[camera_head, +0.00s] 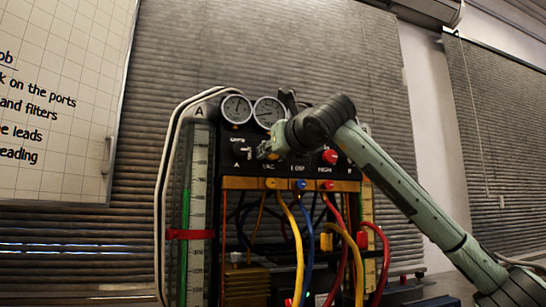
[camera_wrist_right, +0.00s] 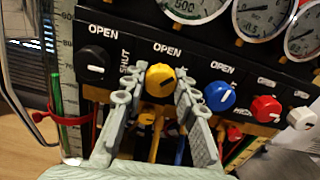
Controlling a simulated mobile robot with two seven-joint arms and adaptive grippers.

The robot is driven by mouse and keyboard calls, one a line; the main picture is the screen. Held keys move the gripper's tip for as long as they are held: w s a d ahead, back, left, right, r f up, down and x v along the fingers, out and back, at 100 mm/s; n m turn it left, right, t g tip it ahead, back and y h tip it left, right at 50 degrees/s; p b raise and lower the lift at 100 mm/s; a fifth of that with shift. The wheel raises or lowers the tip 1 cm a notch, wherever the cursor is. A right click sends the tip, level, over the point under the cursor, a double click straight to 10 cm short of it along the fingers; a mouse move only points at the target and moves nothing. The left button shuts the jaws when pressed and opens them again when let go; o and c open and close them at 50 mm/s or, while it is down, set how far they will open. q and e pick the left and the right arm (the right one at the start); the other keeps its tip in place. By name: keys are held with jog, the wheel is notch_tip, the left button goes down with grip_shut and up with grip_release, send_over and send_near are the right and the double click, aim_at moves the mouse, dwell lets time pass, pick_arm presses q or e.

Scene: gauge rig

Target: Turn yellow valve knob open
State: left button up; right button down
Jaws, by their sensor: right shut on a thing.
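The yellow valve knob (camera_wrist_right: 160,79) sits on the black panel in the right wrist view, below an OPEN label and beside a sideways SHUT label. My right gripper (camera_wrist_right: 153,90) has one finger on each side of the knob and is shut on it. The exact direction of the knob's mark is hard to tell. In the head view my right gripper (camera_head: 270,149) is at the panel front and hides the yellow knob. My left gripper is not in view.
A black knob (camera_wrist_right: 92,63) is left of the yellow one; a blue knob (camera_wrist_right: 220,96) and a red knob (camera_wrist_right: 265,108) are to its right. Round gauges (camera_head: 237,109) sit above. Coloured hoses (camera_head: 297,235) hang below the panel, and a clear tube column (camera_head: 197,220) stands at left.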

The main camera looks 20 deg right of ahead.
jog(key=n, duration=0.4)
jog(key=shift+n, duration=2)
jog(key=c, duration=1.2)
grip_release()
jog(key=shift+o, duration=0.2)
jog(key=s, duration=1.2)
jog(key=shift+d, duration=0.25)
